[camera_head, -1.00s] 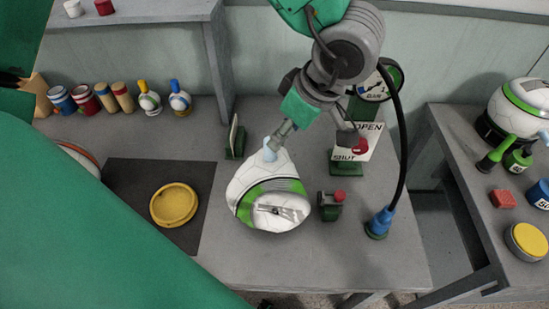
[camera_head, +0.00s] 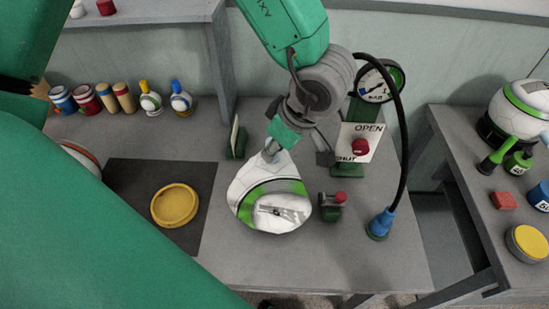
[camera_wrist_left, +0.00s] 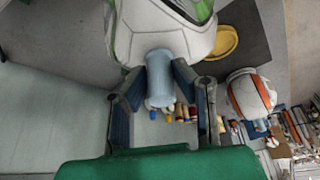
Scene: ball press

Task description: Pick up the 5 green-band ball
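A white ball with a green band (camera_head: 258,190) rests on the middle table. A dark mark I cannot read is on its pale front face. It also fills the top of the left wrist view (camera_wrist_left: 160,28), with a pale blue stem (camera_wrist_left: 160,88) pointing towards that camera. My left gripper (camera_head: 272,153) is at the stem, which it partly hides in the head view. In the left wrist view its fingers (camera_wrist_left: 161,72) lie on either side of the stem, tips close to it. Whether they press on it I cannot tell. My right gripper is not in view.
A red-knobbed OPEN/SHUT panel (camera_head: 360,145), gauge (camera_head: 380,82), black hose (camera_head: 402,130) and small red-topped block (camera_head: 333,203) stand right of the ball. A yellow dish (camera_head: 175,204) lies on a dark mat. Another green-band ball (camera_head: 522,105) is on the right table.

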